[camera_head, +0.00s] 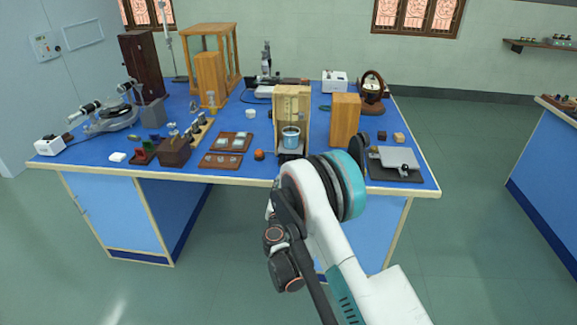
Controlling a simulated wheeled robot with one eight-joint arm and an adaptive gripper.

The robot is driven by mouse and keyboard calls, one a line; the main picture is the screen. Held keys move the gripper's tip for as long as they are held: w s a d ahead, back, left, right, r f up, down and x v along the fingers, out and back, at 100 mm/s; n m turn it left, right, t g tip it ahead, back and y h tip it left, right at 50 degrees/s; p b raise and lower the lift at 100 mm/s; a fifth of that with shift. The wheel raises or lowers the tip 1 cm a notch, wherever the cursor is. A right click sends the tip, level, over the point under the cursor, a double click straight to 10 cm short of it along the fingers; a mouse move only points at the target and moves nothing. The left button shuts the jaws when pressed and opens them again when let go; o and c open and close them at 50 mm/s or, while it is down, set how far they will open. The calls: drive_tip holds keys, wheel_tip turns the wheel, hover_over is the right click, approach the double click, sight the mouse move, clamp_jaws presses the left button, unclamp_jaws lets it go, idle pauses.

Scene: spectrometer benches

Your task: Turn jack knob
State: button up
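A low jack-like device (395,157) lies at the right front of the blue bench, with a grey flat top plate on a dark base. A small dark knob (404,170) shows at its front edge. My arm rises from the bottom right and bends in front of the bench, left of this device. I cannot make out my gripper's fingers. Nothing is seen touching the knob.
The blue bench (330,171) is crowded. A wooden stand with a beaker (291,137) and a wooden block (345,121) are left of the device. A wooden-framed case (211,34) stands behind. Open floor (465,200) separates a second bench (548,150).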

drive_tip(key=w+b, duration=0.1)
drive_tip(key=w, duration=0.3)
drive_tip(key=w+b, duration=0.1)
drive_tip(key=w, duration=0.2)
drive_tip(key=w+b, duration=0.1)
drive_tip(key=w, duration=0.3)
drive_tip(key=shift+w+d+f, duration=0.15)
drive_tip(key=shift+w+d, duration=0.1)
drive_tip(key=shift+w, duration=0.65)
drive_tip(key=c, duration=0.8)
